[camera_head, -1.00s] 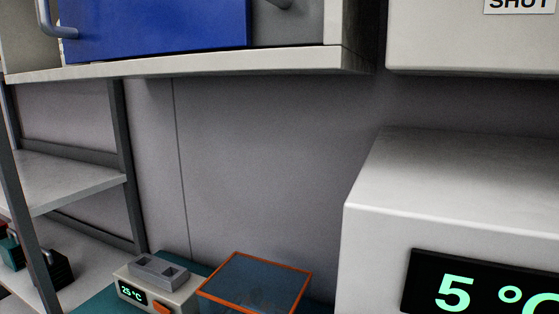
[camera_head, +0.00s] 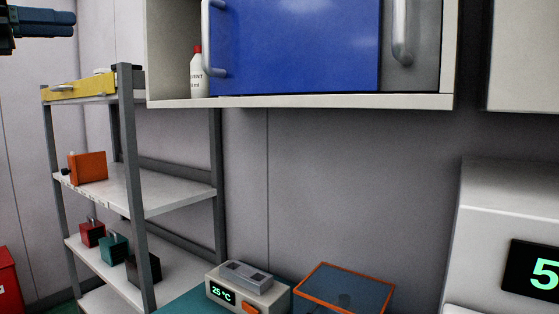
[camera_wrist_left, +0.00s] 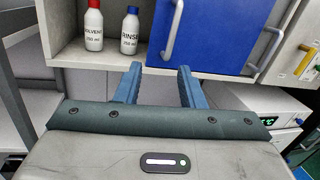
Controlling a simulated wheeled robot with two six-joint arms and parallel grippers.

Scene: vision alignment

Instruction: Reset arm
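My left gripper (camera_head: 62,24) shows at the top left edge of the head view, with blue fingers pointing right, in front of the wall and clear of the shelves. In the left wrist view its two blue fingers (camera_wrist_left: 160,72) stand apart with nothing between them. Beyond them is a wall cabinet with a blue door (camera_wrist_left: 205,30), also in the head view (camera_head: 295,45). My right gripper is in neither view.
A solvent bottle (camera_head: 197,75) and a rinse bottle (camera_wrist_left: 131,32) stand in the cabinet's open part. A shelf rack (camera_head: 150,190) holds small coloured boxes. Below are a 25 °C heater block (camera_head: 245,287), an orange-rimmed clear box (camera_head: 345,290) and a white appliance (camera_head: 510,210).

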